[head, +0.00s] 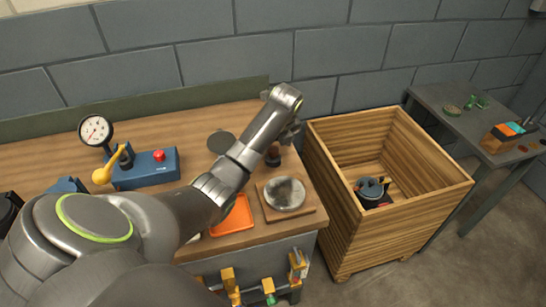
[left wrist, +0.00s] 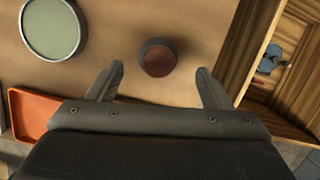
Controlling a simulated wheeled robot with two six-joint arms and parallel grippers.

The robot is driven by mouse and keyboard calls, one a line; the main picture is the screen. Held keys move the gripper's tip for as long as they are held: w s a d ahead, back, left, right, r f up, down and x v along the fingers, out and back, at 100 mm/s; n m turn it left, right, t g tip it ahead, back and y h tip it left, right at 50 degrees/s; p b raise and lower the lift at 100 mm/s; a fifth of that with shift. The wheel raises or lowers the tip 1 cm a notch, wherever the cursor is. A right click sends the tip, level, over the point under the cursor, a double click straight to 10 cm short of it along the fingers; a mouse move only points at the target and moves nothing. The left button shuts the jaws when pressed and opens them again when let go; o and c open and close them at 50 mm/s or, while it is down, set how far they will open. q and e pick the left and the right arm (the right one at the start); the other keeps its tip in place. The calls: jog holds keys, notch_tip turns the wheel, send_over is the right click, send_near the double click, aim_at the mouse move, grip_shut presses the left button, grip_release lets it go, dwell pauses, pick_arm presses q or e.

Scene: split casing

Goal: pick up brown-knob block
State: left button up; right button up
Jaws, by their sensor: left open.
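The brown-knob block (head: 273,156) is a small dark piece with a round brown top. It stands on the wooden workbench near its right end, partly behind my left arm in the head view. In the left wrist view the brown-knob block (left wrist: 160,58) lies between the two fingertips, slightly beyond them. My left gripper (head: 287,136) is open and empty, close to the block; I cannot tell whether it touches. The fingers also show spread in the left wrist view (left wrist: 160,74). My right gripper is not in view.
An orange tray (head: 234,216), a grey disc on a wooden board (head: 311,215) and a dark round disc (head: 221,142) are nearby on the bench. A blue gauge unit (head: 147,172) stands left. A wooden crate (head: 440,190) holding a dark part (head: 371,189) stands right.

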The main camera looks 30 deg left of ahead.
aim_at(273, 149)
pick_arm(q)
jog(key=shift+a+p+x, duration=0.15)
jog(key=shift+p+x, duration=0.1)
jog(key=shift+x, duration=1.1)
jog(key=shift+a+p+x, duration=0.15)
jog(key=shift+p+x, duration=0.1)
jog(key=shift+x, duration=1.05)
jog(key=shift+r, duration=0.1)
jog(key=shift+w, duration=0.1)
jog(key=c, duration=1.2)
jog(key=shift+r, duration=0.1)
jog(key=shift+c, duration=0.2)
notch_tip(273, 149, up, 10)
jog(key=shift+f+b, duration=0.1)
jog(key=shift+b, duration=0.6)
